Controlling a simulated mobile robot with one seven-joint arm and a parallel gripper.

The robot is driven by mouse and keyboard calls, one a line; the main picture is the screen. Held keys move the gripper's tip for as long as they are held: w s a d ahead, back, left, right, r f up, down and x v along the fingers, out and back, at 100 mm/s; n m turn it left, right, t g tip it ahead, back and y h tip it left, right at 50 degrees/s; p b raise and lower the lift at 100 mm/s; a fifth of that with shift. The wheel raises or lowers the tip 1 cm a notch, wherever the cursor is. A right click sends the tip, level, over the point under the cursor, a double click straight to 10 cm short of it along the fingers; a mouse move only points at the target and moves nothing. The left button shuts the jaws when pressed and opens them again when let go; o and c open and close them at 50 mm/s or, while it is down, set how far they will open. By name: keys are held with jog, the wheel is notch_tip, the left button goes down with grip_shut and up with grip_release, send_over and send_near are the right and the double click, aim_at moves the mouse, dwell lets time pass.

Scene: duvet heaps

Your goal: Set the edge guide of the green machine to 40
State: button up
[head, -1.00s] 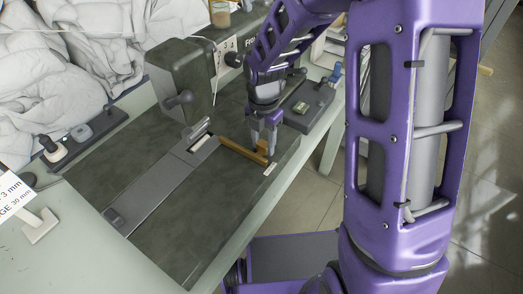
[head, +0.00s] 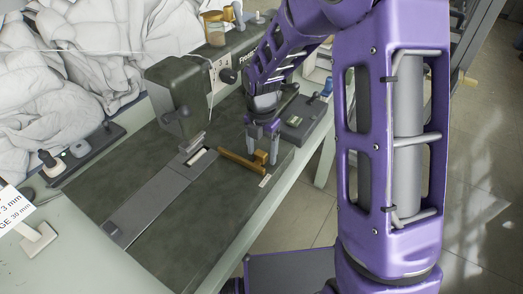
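The green machine (head: 176,88) is a dark green sewing machine with a dark green bed (head: 195,222). A brass-coloured edge guide bar (head: 238,161) lies on the bed, right of the grey plate strip, with a small upright tab (head: 261,157) at its right end. My gripper (head: 262,147) points down at this end, its two fingers apart on either side of the tab. A gap seems to show beside the tab. Whether a finger touches it is unclear. The guide's scale is too small to read; a white label (head: 265,181) lies by its end.
A partly cut-off sign (head: 12,207) reads "3 mm" and "GE 30 mm". White duvet heaps (head: 65,60) fill the back left. A control box (head: 303,118) stands right of the gripper, a pedal-like block (head: 82,150) at left. Open floor lies right of the table.

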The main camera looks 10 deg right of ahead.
notch_tip(320, 180, up, 17)
jog(key=p, duration=0.2)
jog(key=shift+r+p, duration=0.2)
jog(key=shift+p, duration=0.15)
dwell(0.4)
